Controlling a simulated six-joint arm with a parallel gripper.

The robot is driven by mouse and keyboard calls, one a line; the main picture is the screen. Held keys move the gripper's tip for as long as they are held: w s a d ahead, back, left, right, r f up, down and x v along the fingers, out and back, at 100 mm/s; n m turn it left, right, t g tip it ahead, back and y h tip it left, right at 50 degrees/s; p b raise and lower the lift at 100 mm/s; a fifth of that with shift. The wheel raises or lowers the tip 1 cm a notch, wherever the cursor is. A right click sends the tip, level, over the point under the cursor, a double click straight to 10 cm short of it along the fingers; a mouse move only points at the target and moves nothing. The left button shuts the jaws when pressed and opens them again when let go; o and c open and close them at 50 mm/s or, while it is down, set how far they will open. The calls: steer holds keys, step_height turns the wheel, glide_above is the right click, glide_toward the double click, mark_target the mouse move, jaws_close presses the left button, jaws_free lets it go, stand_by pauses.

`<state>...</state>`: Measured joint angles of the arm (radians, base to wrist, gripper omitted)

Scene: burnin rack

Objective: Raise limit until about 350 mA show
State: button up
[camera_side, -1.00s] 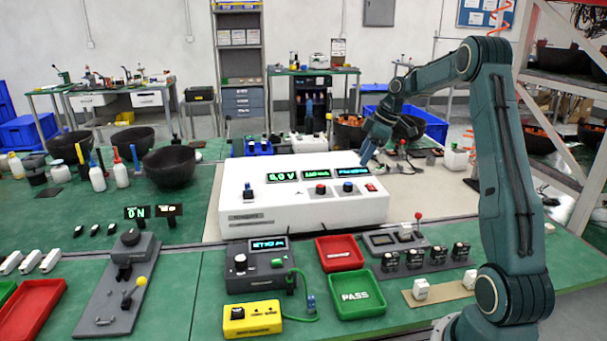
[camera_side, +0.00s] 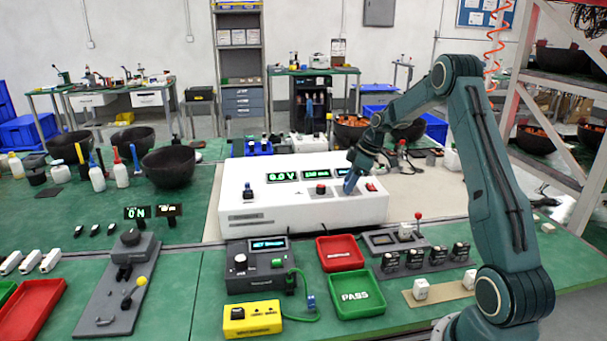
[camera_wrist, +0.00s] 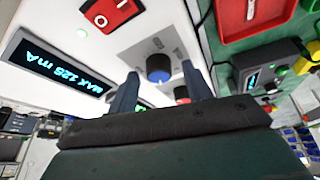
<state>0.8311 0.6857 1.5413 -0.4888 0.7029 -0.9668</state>
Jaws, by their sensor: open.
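The white supply unit (camera_side: 300,208) stands behind the green bench trays, with several lit displays on its sloped face. In the wrist view the limit display (camera_wrist: 58,66) appears to read MAX 125 mA. Contact with the knob cannot be told. In the side view my gripper (camera_side: 350,183) is low over the right part of the panel and hides the blue knob.
A red knob (camera_side: 320,189) is just left of my gripper, and a red rocker switch (camera_side: 371,187) is just right. A red tray (camera_side: 339,253), a green PASS tray (camera_side: 355,295) and a grey meter (camera_side: 256,263) stand in front of the unit.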

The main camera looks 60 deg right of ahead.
steer(key=c, duration=1)
steer(key=shift+m, duration=0.4)
steer(key=m+h, duration=0.2)
steer(key=m, duration=0.2)
steer(key=shift+a, duration=0.15)
steer(key=m, duration=0.2)
steer(key=m+h, duration=0.1)
steer(key=m, duration=0.1)
steer(key=shift+w+a+m+h, duration=0.1)
steer(key=shift+m+h, duration=0.2)
steer(key=shift+m, duration=0.1)
steer(key=m+h, duration=0.1)
steer(key=m, duration=0.1)
steer(key=m+g, duration=0.1)
steer(key=m, duration=0.2)
steer(key=shift+w+h, duration=0.1)
steer(key=shift+h, duration=0.3)
steer(key=m+g, duration=0.1)
steer(key=m, duration=0.1)
steer(key=m+g, duration=0.1)
steer(key=m, duration=0.2)
steer(key=shift+w+h, duration=0.1)
steer(key=shift+h, duration=0.2)
